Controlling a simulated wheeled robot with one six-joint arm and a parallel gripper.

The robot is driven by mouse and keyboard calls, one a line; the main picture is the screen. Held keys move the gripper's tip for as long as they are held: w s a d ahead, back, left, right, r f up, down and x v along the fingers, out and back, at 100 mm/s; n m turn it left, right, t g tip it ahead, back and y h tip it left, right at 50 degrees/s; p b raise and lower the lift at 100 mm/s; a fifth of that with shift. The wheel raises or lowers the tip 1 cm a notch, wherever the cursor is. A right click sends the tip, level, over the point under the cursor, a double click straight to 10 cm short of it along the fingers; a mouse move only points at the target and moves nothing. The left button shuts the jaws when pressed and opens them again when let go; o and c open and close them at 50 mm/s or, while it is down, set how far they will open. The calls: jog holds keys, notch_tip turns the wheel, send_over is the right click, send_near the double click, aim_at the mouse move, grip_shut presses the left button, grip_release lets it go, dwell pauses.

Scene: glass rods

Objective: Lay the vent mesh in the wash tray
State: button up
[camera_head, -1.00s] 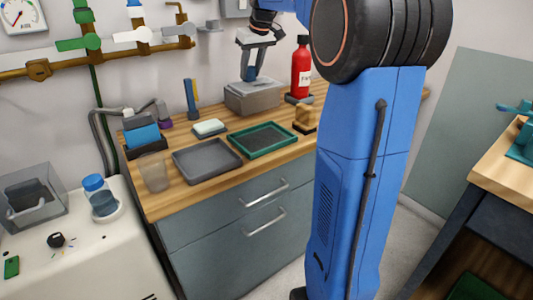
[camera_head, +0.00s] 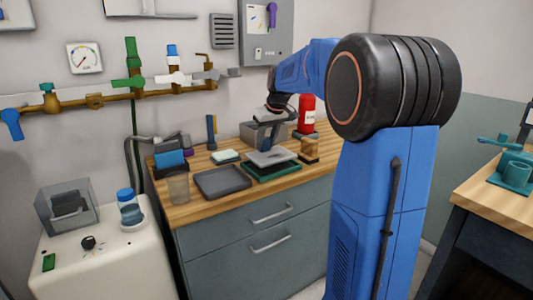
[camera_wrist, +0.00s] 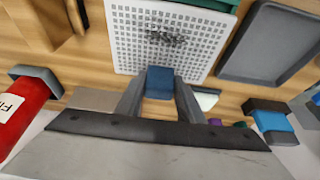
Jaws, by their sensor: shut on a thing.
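The vent mesh is a pale, square, perforated plate (camera_wrist: 215,30). In the head view the mesh (camera_head: 272,158) is level just above the green-rimmed tray (camera_head: 273,176) and covers most of it. I cannot tell whether they touch. My gripper (camera_wrist: 160,88) is shut at the mesh's edge, with a blue block between its fingers that looks like the mesh's grip. Small dark marks or bits show at the mesh's middle. A grey shallow tray (camera_head: 222,182) lies left of the green one and also shows in the wrist view (camera_wrist: 270,42). Neither tray is labelled.
A grey box (camera_head: 250,131) stands behind my gripper, with a red extinguisher (camera_head: 306,115) right of it. A wooden block piece (camera_head: 309,152) is close right of the green tray. A clear beaker (camera_head: 178,190) and a pale soap-like block (camera_head: 225,156) are left.

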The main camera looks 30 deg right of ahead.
aim_at(267, 149)
jog(key=shift+f, duration=1.95)
jog(key=shift+f, duration=0.15)
jog(key=o, duration=1.2)
jog(key=shift+v, duration=6.15)
